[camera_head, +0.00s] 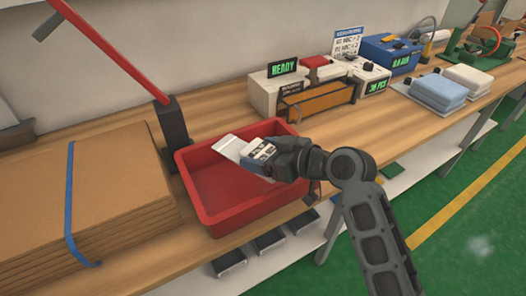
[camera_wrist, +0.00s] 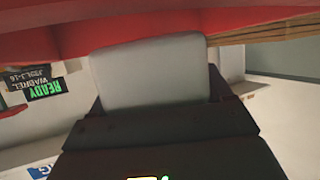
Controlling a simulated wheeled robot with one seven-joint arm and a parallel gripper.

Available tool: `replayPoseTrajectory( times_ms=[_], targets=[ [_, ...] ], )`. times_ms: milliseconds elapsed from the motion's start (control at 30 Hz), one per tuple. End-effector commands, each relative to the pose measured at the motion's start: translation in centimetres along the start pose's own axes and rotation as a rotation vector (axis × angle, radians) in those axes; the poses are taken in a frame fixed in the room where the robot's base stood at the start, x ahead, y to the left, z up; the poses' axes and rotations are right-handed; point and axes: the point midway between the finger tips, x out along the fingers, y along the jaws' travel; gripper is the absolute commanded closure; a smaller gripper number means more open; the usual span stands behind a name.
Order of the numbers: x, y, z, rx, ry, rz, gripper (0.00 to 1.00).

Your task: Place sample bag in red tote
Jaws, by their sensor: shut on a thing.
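The red tote (camera_head: 240,210) sits on the wooden workbench, open at the top, with a bare red floor showing. My gripper (camera_head: 262,155) is shut on the sample bag (camera_head: 228,147), a pale flat bag, and holds it tilted above the tote's back right part. In the wrist view the bag (camera_wrist: 150,72) stands out from the dark gripper (camera_wrist: 155,108), and the red tote (camera_wrist: 50,45) fills the top edge. The part of the bag between the fingers is hidden. I cannot tell whether the bag touches the tote.
A stack of flat cardboard (camera_head: 110,180) with a blue strap lies left of the tote. A red lever on a black post (camera_head: 170,120) stands behind it. A white machine with a READY display (camera_head: 283,69) and folded cloths (camera_head: 438,92) are further right.

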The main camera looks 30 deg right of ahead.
Motion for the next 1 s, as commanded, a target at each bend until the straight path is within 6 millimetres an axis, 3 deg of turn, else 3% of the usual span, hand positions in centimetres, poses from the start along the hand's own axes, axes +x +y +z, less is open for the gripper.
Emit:
replayPoseTrajectory(
  times_ms=[667, 700, 900, 1000],
  targets=[
    [0.4, 0.0, 1.1, 0.000, 0.001, 0.000, 0.56],
    [0.4, 0.0, 1.1, 0.000, 0.000, 0.000, 0.19],
    [0.4, 0.0, 1.1, 0.000, 0.000, 0.000, 0.00],
    [0.4, 0.0, 1.1, 0.000, 0.000, 0.000, 0.00]
  ],
)
